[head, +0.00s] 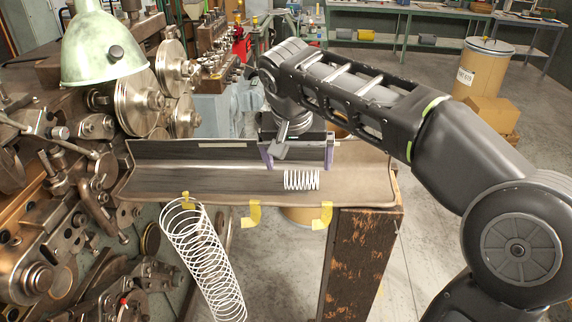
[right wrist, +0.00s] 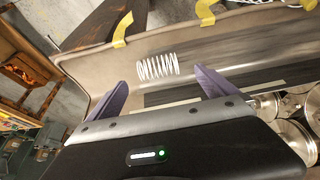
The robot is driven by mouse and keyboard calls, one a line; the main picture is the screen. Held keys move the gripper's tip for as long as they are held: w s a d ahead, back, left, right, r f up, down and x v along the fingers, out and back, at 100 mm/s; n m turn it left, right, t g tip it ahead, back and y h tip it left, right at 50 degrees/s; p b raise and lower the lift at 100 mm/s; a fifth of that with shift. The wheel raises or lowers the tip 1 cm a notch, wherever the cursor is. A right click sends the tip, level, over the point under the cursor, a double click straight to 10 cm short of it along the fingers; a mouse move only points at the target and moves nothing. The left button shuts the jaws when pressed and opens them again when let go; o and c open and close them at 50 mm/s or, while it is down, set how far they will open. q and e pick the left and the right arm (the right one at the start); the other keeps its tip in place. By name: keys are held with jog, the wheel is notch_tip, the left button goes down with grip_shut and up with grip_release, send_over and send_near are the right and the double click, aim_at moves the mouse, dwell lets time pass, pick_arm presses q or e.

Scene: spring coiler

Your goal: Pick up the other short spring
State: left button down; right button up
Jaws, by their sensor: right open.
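A short white spring (head: 301,180) lies on its side in the metal trough (head: 225,185), toward the trough's right part. It also shows in the right wrist view (right wrist: 158,67), lying beyond and between the fingertips. My right gripper (head: 299,164) is open above the trough, just behind the short spring. Its two purple fingers show in the right wrist view (right wrist: 160,82) with nothing between them. A long white spring (head: 203,260) hangs down in front of the trough's left part. My left gripper is not in view.
Yellow tape pieces (head: 322,216) mark the trough's front edge. The coiling machine (head: 120,110) with its rollers and a green lamp (head: 101,50) crowds the left. A worn wooden post (head: 357,262) stands under the trough's right end. A drum (head: 480,68) and cartons stand at the back right.

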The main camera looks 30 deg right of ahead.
aim_at(301, 172)
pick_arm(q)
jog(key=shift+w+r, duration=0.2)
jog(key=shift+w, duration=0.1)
pick_arm(e)
jog(key=shift+w+x, duration=0.15)
jog(key=shift+x, duration=0.55)
jog(key=shift+w+x, duration=0.15)
jog(key=shift+x, duration=0.55)
jog(key=shift+r, duration=0.1)
jog(key=shift+d+f+p, duration=0.15)
jog(key=shift+f+p, duration=0.1)
jog(key=shift+p, duration=0.1)
jog(key=x, duration=0.2)
jog(key=p+x, duration=0.1)
jog(key=x, duration=0.1)
jog(key=shift+d+f, duration=0.3)
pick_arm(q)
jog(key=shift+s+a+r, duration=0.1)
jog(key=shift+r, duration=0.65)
pick_arm(e)
jog(key=shift+c, duration=0.2)
